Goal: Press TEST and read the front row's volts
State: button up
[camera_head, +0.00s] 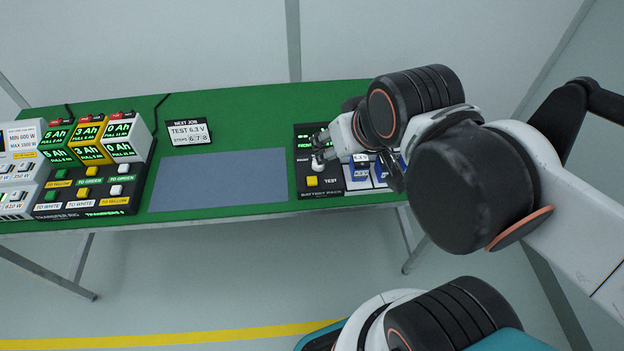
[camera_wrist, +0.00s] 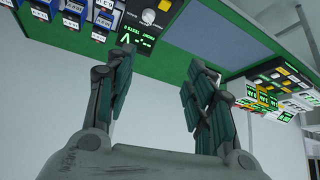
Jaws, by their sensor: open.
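The battery rack (camera_head: 305,190) stands at the right of the green table. Its yellow TEST button (camera_head: 312,181) is in plain view at the front left of the rack and also shows at the top of the wrist view (camera_wrist: 166,4). A pale round knob (camera_wrist: 148,16) is next to the button. The rack's dark display (camera_wrist: 135,34) shows green dashes and a V, upside down in the wrist view; my gripper partly covers it in the head view. Blue and white cells (camera_wrist: 72,14) stand in the rack. My gripper (camera_wrist: 153,85) is open and empty, above the rack.
A blue-grey mat (camera_head: 218,180) lies left of the rack, clear. The transfer rig (camera_head: 85,209) with several labelled blocks and buttons is at the left. My arm covers the table's right end.

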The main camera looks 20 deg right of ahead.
grip_shut()
dwell(1.2)
